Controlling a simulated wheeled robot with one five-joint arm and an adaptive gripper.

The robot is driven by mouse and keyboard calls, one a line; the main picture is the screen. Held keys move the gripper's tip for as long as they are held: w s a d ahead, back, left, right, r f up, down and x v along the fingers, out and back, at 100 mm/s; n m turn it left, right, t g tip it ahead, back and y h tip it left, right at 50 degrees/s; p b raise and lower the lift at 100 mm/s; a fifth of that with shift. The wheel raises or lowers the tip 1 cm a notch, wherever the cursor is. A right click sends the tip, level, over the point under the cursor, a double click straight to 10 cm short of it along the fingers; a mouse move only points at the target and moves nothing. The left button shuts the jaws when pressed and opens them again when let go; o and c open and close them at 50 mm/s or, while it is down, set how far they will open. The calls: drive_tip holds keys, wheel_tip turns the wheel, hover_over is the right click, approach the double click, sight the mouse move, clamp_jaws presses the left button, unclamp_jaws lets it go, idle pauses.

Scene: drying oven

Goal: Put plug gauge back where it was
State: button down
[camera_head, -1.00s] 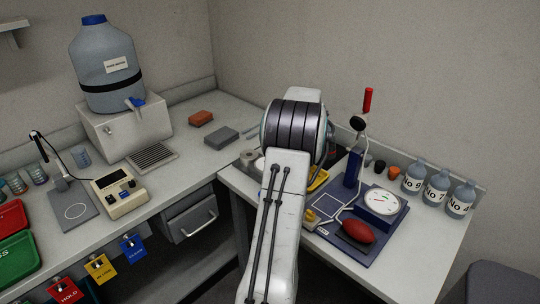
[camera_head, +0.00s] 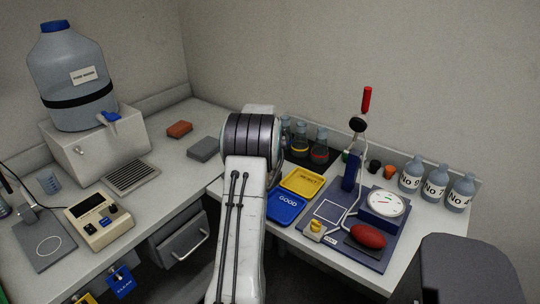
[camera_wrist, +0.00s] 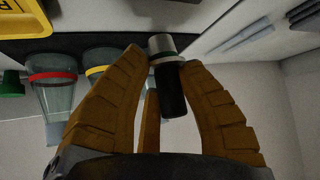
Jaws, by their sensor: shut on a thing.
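In the head view my arm hides the gripper and the plug gauge. The yellow REJECT tray (camera_head: 303,181) and the blue GOOD tray (camera_head: 285,207) lie to the right of my arm. I cannot tell which spot the gauge came from.
Flasks with coloured bands (camera_head: 319,143) stand on a dark mat behind the trays. A blue stand (camera_head: 352,170), a dial gauge (camera_head: 385,203) and a red bulb (camera_head: 369,236) are to the right. Numbered bottles (camera_head: 435,182) line the back right. A grey block (camera_head: 204,149) lies left of my arm.

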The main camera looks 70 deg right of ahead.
drive_tip(key=shift+f+b, duration=0.6)
drive_tip(key=shift+f, duration=1.15)
drive_tip(key=shift+f, duration=0.1)
drive_tip(key=shift+f, duration=0.1)
drive_tip(key=c, duration=0.9)
unclamp_jaws()
drive_tip(key=shift+r, duration=0.3)
drive_tip(key=b+v, duration=0.3)
drive_tip(key=v, duration=0.9)
drive_tip(key=shift+f, duration=0.1)
